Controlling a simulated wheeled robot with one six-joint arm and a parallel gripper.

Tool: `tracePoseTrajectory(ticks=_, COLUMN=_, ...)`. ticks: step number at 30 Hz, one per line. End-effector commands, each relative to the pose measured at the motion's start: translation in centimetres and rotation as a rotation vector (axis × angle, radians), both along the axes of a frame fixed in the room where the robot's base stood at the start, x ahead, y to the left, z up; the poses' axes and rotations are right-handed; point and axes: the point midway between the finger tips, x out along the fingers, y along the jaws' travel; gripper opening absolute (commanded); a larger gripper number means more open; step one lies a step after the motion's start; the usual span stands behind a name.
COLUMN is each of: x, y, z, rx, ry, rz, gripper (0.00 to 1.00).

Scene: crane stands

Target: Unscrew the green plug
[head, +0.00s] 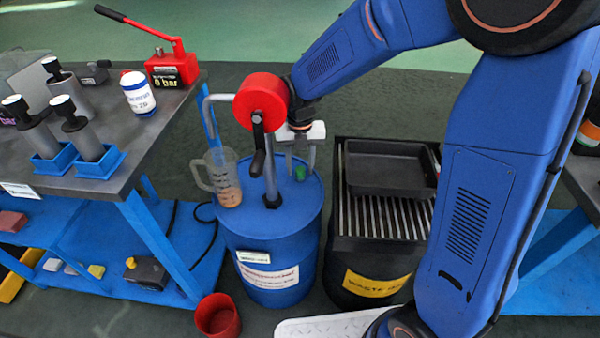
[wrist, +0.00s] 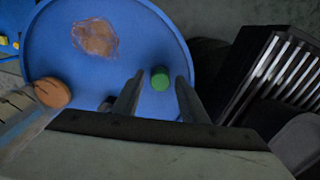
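The green plug (head: 300,172) sits on top of the blue drum (head: 258,240), on the right part of its lid. In the wrist view the green plug (wrist: 160,78) shows between and slightly beyond my two fingertips. My gripper (head: 300,165) points down over the drum lid, with its fingers apart on either side of the plug. In the wrist view my gripper (wrist: 157,82) is open and nothing is clamped in it. I cannot tell whether the fingertips are level with the plug or still above it.
A red hand pump (head: 262,102) with a crank stands on the drum. A measuring jug (head: 226,178) with amber liquid sits at the lid's left. A waste drum with a grate (head: 388,215) and black tray (head: 390,168) stands close right. A red bucket (head: 218,316) is in front.

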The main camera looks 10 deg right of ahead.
Motion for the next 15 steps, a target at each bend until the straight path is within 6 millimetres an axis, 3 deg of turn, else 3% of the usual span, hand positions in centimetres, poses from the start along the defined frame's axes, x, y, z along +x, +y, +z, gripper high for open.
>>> tracePoseTrajectory(ticks=5, x=-0.01, y=-0.01, z=-0.02, rx=0.0, ry=0.0, rz=-0.017, gripper=0.4)
tracePoseTrajectory(ticks=15, x=-0.01, y=-0.02, z=-0.02, rx=0.0, ry=0.0, rz=-0.328, gripper=0.4)
